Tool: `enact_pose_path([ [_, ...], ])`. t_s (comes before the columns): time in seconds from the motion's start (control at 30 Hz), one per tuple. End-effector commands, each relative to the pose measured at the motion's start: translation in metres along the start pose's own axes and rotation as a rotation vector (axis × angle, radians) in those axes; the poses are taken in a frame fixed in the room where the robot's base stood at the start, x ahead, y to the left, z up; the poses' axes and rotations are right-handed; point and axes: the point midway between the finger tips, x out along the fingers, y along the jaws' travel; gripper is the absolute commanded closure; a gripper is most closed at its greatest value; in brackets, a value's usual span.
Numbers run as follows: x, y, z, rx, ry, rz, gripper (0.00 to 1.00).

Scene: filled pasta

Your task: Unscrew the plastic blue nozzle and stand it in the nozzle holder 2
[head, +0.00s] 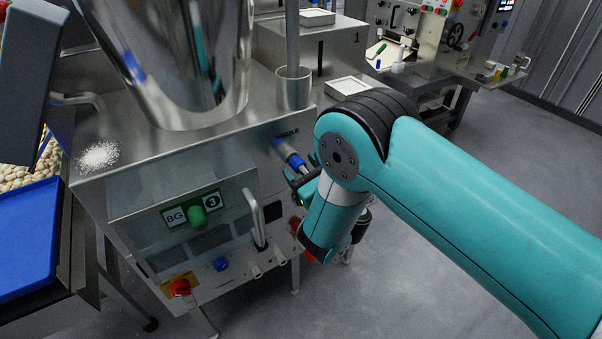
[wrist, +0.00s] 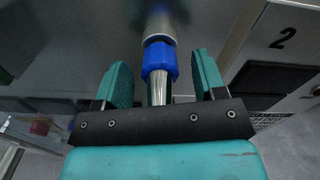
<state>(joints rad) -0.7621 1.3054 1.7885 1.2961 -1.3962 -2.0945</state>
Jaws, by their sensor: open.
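The blue nozzle (wrist: 159,60) sits on the end of a metal outlet on the machine's front, with a bare metal tube below its blue collar. It also shows in the head view (head: 289,153), just left of my arm's wrist. My gripper (wrist: 164,78) is open, with one teal finger on each side of the nozzle and a visible gap to both. In the head view my gripper (head: 308,172) is partly hidden by my own arm.
A blue tray (head: 28,240) is at left. Open floor (head: 400,270) lies below my arm.

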Motion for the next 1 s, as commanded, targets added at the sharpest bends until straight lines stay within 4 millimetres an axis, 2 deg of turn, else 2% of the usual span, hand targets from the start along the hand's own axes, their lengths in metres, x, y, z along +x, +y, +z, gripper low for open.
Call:
enact_pose_path([
  [0.17,0.0001,0.0,-0.0013,0.138,-0.001,-0.001,0.36],
  [0.5,0.0002,-0.0003,-0.001,0.934,-0.002,0.0,0.36],
  [0.73,0.0,-0.0006,-0.0003,1.2,-0.001,-0.001,0.36],
  [0.9,0.0002,-0.001,0.0005,1.617,-0.002,0.0,0.36],
  [1.0,0.0001,-0.0007,0.0009,1.773,-0.001,0.0,0.36],
])
